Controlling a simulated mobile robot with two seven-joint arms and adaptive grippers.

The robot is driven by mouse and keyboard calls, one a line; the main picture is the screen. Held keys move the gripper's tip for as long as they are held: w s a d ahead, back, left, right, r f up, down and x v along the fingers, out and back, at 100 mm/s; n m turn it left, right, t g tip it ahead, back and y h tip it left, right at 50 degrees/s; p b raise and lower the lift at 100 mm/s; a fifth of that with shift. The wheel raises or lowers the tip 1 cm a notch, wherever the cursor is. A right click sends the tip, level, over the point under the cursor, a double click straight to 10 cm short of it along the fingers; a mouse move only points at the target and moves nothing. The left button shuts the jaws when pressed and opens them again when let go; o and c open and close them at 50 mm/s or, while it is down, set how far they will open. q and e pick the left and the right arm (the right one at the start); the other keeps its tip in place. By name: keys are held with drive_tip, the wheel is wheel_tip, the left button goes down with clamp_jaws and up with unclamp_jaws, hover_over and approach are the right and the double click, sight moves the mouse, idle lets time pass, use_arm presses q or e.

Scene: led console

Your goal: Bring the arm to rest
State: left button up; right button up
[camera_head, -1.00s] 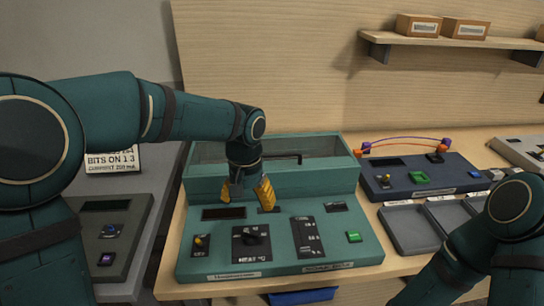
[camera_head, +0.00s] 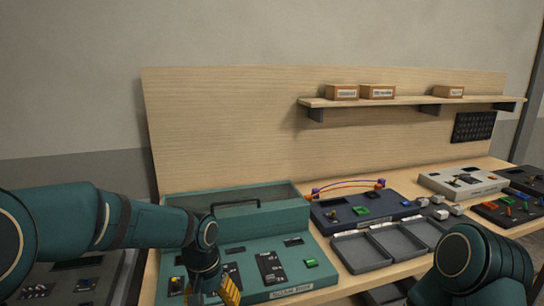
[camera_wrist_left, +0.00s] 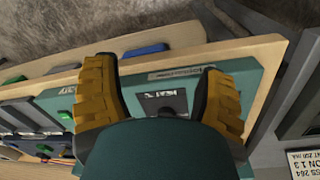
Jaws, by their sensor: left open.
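My left gripper (camera_head: 214,294) is at the bottom of the head view, in front of the teal console (camera_head: 292,254). Its yellow fingers are partly cut off by the frame's lower edge. In the left wrist view the left gripper (camera_wrist_left: 160,98) has its fingers spread, with nothing between them. The console's dark dial plate (camera_wrist_left: 163,103) shows beyond, between the fingers. The arm and gripper hide part of the console's left side in the head view. My right arm (camera_head: 480,268) shows at the lower right; its gripper is out of frame.
A dark blue panel (camera_head: 330,218) with a red-orange cable stands right of the console. Grey trays (camera_head: 362,252) lie before it. A grey console (camera_head: 462,184) stands farther right. A shelf (camera_head: 400,101) with small boxes hangs on the wooden backboard (camera_head: 230,130).

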use_arm(q)
wheel_tip(320, 180, down, 9)
drive_tip(key=d+h, duration=0.1)
drive_tip(key=d, duration=0.1)
drive_tip(key=s+d+f+n+t+h, duration=0.1)
drive_tip(key=s+f+n+h, duration=0.1)
drive_tip(key=s+f, duration=1.2)
wheel_tip(320, 180, down, 3)
drive_tip(key=shift+s+f+n+t, duration=0.15)
drive_tip(key=shift+n+t, duration=0.15)
drive_tip(key=shift+n, duration=0.2)
